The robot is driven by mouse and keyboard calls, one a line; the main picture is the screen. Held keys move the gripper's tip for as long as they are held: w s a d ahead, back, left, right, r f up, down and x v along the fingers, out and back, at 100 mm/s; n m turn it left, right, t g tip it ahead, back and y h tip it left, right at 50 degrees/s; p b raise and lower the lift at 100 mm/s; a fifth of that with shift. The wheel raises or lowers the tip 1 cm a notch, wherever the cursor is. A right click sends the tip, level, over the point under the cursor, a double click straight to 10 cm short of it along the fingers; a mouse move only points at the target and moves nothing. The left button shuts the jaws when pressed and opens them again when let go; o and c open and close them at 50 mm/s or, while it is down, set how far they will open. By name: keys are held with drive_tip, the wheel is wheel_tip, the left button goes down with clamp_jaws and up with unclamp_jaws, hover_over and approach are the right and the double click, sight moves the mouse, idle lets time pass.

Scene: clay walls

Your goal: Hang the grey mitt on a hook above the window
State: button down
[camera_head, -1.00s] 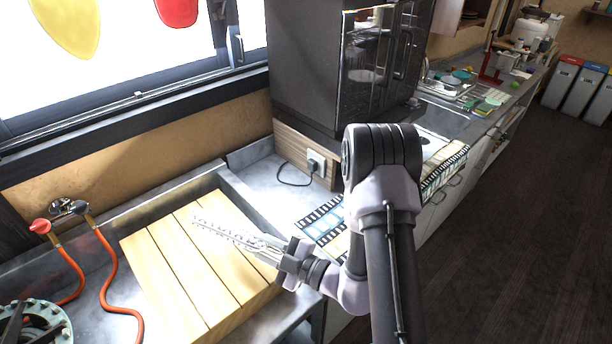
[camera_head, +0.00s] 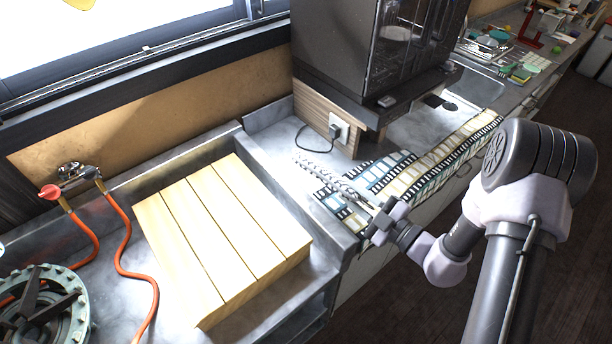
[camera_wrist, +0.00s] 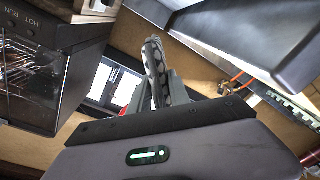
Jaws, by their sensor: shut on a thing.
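My gripper (camera_head: 366,206) is over the counter to the right of the wooden slatted board in the head view. It is shut on a long, narrow grey thing with dark spots, the grey mitt (camera_head: 325,177) seen nearly edge-on. In the wrist view the mitt (camera_wrist: 154,68) stands up between the fingers (camera_wrist: 156,95), and its full outline does not show. The window (camera_head: 130,40) is at upper left in the head view, where only its lower part shows. No hook is visible in the head view.
A wooden slatted board (camera_head: 225,235) lies on the counter. A black oven (camera_head: 375,50) stands behind my gripper. Red hoses (camera_head: 120,235) and a burner (camera_head: 40,305) are at left. A film-strip patterned mat (camera_head: 430,165) lies along the counter. Open floor is at right.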

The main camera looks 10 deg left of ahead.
wheel_tip(320, 180, down, 10)
drive_tip(key=b, duration=0.4)
drive_tip(key=shift+r, duration=0.3)
drive_tip(key=c, duration=1.2)
unclamp_jaws()
